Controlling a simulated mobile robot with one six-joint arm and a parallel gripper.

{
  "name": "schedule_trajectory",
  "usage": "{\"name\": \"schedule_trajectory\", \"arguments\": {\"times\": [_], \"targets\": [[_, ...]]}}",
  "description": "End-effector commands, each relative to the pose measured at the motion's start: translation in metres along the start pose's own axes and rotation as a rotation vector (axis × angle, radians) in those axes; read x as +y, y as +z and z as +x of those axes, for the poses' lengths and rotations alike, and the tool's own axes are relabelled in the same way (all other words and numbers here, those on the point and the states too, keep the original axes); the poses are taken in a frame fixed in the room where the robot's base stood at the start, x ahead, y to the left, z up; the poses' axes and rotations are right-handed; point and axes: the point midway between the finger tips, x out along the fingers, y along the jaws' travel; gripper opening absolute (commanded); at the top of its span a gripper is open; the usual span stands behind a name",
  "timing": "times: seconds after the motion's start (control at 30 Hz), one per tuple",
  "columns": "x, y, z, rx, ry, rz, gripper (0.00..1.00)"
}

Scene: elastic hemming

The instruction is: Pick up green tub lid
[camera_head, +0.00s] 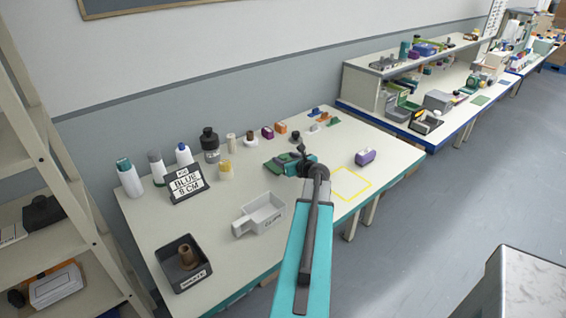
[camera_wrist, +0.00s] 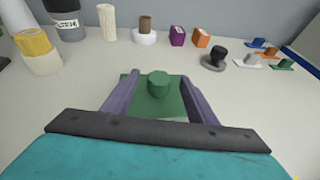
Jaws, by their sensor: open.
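The green tub lid (camera_wrist: 157,104) lies on the table in the wrist view, a flat square plate with a round knob (camera_wrist: 158,82) on top. My gripper (camera_wrist: 158,92) is open, with one dark finger on each side of the lid and the knob between them. I cannot tell whether the fingers touch the lid. The front part of the lid is hidden behind the gripper's dark bar. In the head view the lid (camera_head: 276,164) shows as a green patch in front of my gripper (camera_head: 285,163), partly covered by it.
A black knobbed piece (camera_wrist: 214,60) and small coloured clips (camera_wrist: 265,52) lie beyond, to the right. Bottles (camera_head: 209,142) and a sign (camera_head: 187,184) stand along the back left.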

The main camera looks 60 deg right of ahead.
Motion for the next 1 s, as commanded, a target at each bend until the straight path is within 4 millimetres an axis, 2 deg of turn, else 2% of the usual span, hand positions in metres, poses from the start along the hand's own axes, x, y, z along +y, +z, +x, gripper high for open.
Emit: {"name": "schedule_trajectory", "arguments": {"times": [0.1,0.3,0.87,1.0], "targets": [[-0.001,0.001,0.013,0.001,0.001,0.0,0.52],[0.0,0.0,0.022,0.0,0.0,0.0,0.52],[0.001,0.0,0.023,0.0,0.0,0.0,0.52],[0.001,0.0,0.023,0.0,0.0,-0.001,0.32]]}}
